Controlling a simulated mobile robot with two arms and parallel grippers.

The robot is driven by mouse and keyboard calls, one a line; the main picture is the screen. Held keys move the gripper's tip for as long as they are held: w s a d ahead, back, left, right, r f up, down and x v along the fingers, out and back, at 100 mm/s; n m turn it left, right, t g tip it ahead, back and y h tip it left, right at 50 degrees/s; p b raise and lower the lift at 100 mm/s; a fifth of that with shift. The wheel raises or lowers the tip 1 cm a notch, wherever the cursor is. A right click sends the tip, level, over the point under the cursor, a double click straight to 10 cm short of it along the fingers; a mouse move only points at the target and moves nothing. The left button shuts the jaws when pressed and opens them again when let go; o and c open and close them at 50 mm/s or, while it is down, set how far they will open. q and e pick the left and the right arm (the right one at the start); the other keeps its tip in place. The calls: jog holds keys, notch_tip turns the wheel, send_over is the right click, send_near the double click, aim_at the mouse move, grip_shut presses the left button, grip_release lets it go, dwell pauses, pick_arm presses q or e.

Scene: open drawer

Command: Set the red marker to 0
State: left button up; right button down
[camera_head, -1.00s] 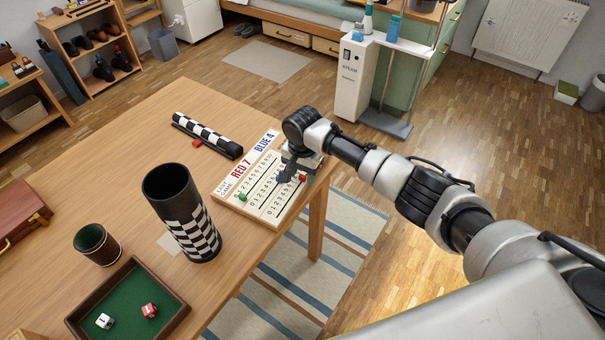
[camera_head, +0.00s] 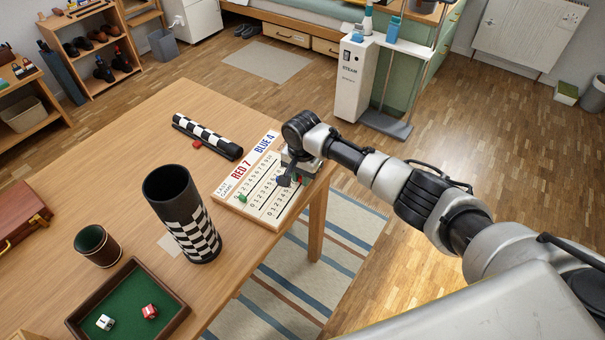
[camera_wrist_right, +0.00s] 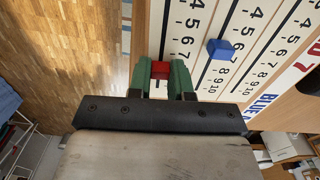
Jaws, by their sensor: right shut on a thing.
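The white score board (camera_head: 222,190) lies at the table's right edge, with printed rows of numbers and the words RED 7 and BLUE 4. My right gripper (camera_head: 298,181) is down at its near right part. In the right wrist view, its green fingers (camera_wrist_right: 160,72) are shut on the small red marker (camera_wrist_right: 160,69). The marker sits beside the outermost number row, roughly level with 7 or 8; the fingers partly hide the numbers. My left gripper is out of view.
A blue marker (camera_wrist_right: 220,49) sits on the neighbouring row, close to the fingers. A green marker (camera_head: 243,197) stands at the board's left end. A tall checkered cup (camera_head: 190,225), a checkered roll (camera_head: 207,136) and a green dice tray (camera_head: 128,308) stand farther left.

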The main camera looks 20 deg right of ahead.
aim_at(277, 219)
jog(key=s+a+p, duration=0.3)
jog(key=p, duration=0.2)
jog(key=shift+s+a+r+p, duration=0.35)
jog(key=shift+r, duration=0.05)
jog(key=s+a+p, duration=0.5)
jog(key=shift+a+f, duration=0.2)
jog(key=shift+s+a+f, duration=0.1)
jog(key=shift+s+a, duration=0.05)
jog(key=shift+s, duration=0.05)
jog(key=shift+f, duration=0.1)
jog(key=c, duration=1)
grip_release()
notch_tip(277, 219, up, 11)
